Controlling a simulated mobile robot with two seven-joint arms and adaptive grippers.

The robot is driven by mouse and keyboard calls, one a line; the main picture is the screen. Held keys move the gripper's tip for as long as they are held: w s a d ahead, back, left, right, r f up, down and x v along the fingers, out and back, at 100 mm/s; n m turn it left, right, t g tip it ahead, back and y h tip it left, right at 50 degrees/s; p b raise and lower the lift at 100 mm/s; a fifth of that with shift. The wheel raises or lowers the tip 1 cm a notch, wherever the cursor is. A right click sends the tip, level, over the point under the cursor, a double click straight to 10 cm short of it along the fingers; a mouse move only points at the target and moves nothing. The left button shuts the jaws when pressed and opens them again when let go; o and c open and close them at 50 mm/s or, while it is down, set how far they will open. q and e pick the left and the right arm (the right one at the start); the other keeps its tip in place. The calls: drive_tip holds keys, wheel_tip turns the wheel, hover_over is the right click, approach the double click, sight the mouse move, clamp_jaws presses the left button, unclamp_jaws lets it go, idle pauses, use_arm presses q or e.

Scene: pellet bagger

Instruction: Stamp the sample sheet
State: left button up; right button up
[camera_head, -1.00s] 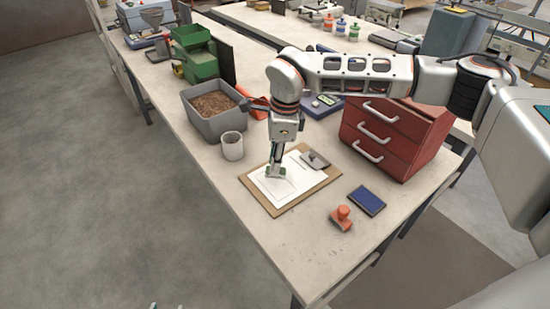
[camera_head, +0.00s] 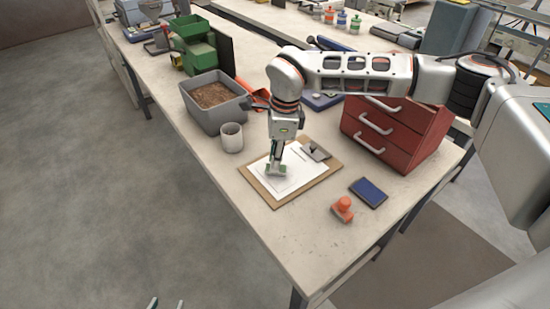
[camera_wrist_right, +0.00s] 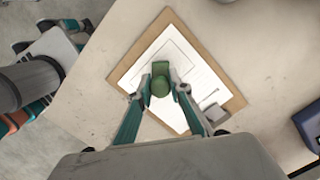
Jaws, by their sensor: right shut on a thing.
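The sample sheet (camera_head: 296,179) is white and lies on a brown clipboard (camera_head: 275,204) with a metal clip (camera_head: 315,151). It also shows in the right wrist view (camera_wrist_right: 190,62), with a printed outline near its top. My right gripper (camera_head: 277,163) points down over the sheet, shut on a green stamp (camera_wrist_right: 161,77). The stamp's base is at or just above the paper; I cannot tell whether it touches. Only the fingertips of my left gripper (camera_head: 166,303) show at the bottom edge, apart and empty, away from the table.
An orange stamp (camera_head: 343,206) and a blue ink pad (camera_head: 368,192) lie right of the clipboard. A red drawer unit (camera_head: 400,135) stands behind. The front table corner is clear.

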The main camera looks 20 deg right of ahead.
drive_tip(key=shift+f, duration=0.25)
drive_tip(key=shift+f, duration=0.3)
idle(0.7)
drive_tip(key=shift+s+f, duration=0.1)
idle(0.7)
drive_tip(key=shift+r+p, duration=1.25)
drive_tip(key=shift+r, duration=0.85)
drive_tip(key=shift+r+p, duration=0.9)
drive_tip(key=shift+r, duration=0.6)
